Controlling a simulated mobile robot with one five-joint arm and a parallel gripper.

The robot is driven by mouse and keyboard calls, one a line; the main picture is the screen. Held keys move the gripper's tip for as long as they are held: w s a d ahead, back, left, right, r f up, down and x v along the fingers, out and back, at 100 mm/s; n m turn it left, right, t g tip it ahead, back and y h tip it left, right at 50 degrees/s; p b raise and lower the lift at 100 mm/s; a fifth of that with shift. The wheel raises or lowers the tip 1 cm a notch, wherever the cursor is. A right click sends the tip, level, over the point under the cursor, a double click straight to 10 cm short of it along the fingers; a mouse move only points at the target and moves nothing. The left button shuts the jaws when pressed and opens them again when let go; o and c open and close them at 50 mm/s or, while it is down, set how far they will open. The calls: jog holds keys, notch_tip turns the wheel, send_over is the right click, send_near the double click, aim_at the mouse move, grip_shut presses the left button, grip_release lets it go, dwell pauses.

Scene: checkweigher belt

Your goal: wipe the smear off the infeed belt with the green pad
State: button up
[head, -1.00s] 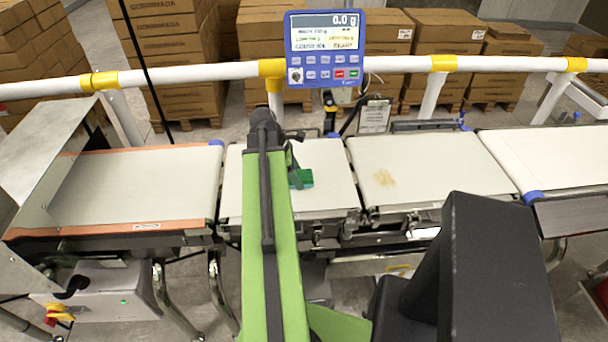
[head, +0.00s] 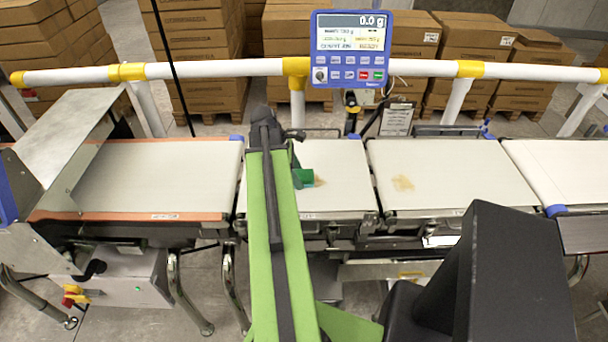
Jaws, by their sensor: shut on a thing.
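My gripper (head: 296,172) is shut on the green pad (head: 304,178), over the belt (head: 345,200) just left of the picture's middle-right belt. The pad looks to be at the belt surface, though exact contact cannot be told. A small brownish smear (head: 319,181) shows on this belt at the pad's right edge; part of it may be hidden under the pad. Another tan smear (head: 403,182) lies on the belt to the right (head: 450,165), apart from the pad. My arm hides the left part of the pad's belt.
A blue weight display (head: 350,48) reading 0.0 g hangs on a white rail (head: 220,69) behind the belts. An orange-edged belt (head: 150,180) with a metal cover (head: 75,140) is at left. A white belt (head: 565,170) is at far right. Stacked boxes stand behind.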

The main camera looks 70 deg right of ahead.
jog(key=shift+w+a, duration=0.3)
jog(key=shift+w, duration=0.2)
notch_tip(320, 180, up, 6)
jog(key=p, duration=0.6)
notch_tip(320, 180, up, 3)
jog(key=p, duration=0.3)
jog(key=shift+r, duration=0.1)
jog(key=shift+s, duration=0.1)
